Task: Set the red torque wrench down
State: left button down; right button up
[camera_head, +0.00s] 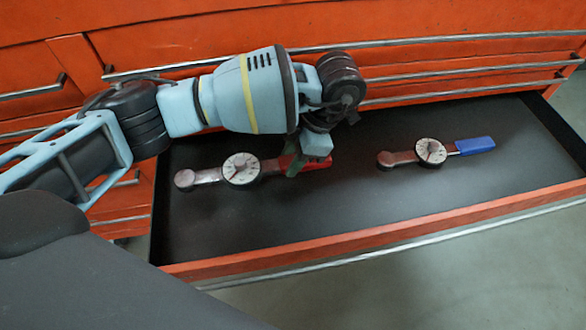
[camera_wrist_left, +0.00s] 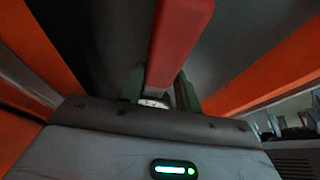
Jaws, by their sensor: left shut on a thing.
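The red torque wrench (camera_head: 242,169) is in the left part of the open drawer in the head view, its round dial face up and its red handle to the right. My left gripper (camera_head: 292,165) reaches down from above and is shut on the red handle. In the left wrist view the red handle (camera_wrist_left: 178,45) runs between the two green fingers (camera_wrist_left: 160,92), with part of the white dial beyond. I cannot tell whether the wrench touches the drawer floor. My right gripper is not in view.
A blue-handled torque wrench (camera_head: 432,152) lies in the right part of the drawer. The dark drawer floor (camera_head: 350,200) is bare between and in front of the wrenches. The orange drawer front (camera_head: 380,226) bounds it nearby, and the red cabinet (camera_head: 200,40) with metal handles stands behind.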

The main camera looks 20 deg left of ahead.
aim_at(292, 180)
pick_arm(q)
notch_tip(292, 180, down, 4)
jog(key=shift+f+b, duration=0.25)
jog(key=shift+b, duration=0.6)
jog(key=shift+f, duration=0.1)
jog(key=c, duration=1.4)
grip_release()
jog(key=shift+f, duration=0.2)
jog(key=o, duration=0.4)
